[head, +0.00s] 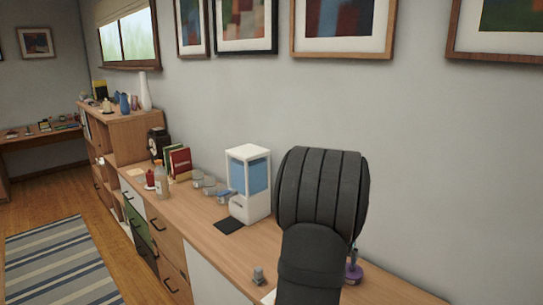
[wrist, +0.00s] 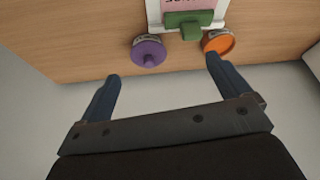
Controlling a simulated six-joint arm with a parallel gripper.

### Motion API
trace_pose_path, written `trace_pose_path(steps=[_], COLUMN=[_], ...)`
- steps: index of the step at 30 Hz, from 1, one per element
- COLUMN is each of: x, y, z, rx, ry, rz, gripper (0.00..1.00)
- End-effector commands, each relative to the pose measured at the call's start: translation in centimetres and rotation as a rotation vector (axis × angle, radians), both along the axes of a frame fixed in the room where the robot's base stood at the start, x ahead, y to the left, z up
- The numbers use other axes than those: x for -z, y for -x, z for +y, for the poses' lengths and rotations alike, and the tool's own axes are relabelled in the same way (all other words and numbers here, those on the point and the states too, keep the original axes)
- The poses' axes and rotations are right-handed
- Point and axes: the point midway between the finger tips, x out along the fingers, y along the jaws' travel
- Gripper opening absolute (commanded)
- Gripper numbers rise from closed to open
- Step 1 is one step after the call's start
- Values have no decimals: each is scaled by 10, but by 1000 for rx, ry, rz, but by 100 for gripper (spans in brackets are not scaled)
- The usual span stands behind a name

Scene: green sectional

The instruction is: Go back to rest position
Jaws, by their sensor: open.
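In the wrist view my gripper (wrist: 160,90) is open, with its two dark blue fingers spread apart and nothing between them. Its fingertips lie near the edge of the wooden top. A green block-shaped piece (wrist: 189,22) sits between these two, on a white-edged item (wrist: 153,12). In the head view my dark arm rises in front of the sideboard and hides my gripper.
A long wooden sideboard (head: 185,219) runs along the wall. On it stand a white and blue dispenser (head: 249,184), a dark mat (head: 229,226), several jars, a bottle (head: 161,183) and books (head: 180,164). A small grey object (head: 258,275) lies near its front edge. A striped rug (head: 58,262) covers the floor.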

Motion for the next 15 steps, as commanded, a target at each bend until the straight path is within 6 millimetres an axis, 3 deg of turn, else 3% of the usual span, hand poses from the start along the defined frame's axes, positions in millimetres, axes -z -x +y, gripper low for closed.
trace_pose_path(steps=[15], x=[2], y=[-74], z=[-39], rx=[142], ry=[5], rz=[-1], gripper=[94])
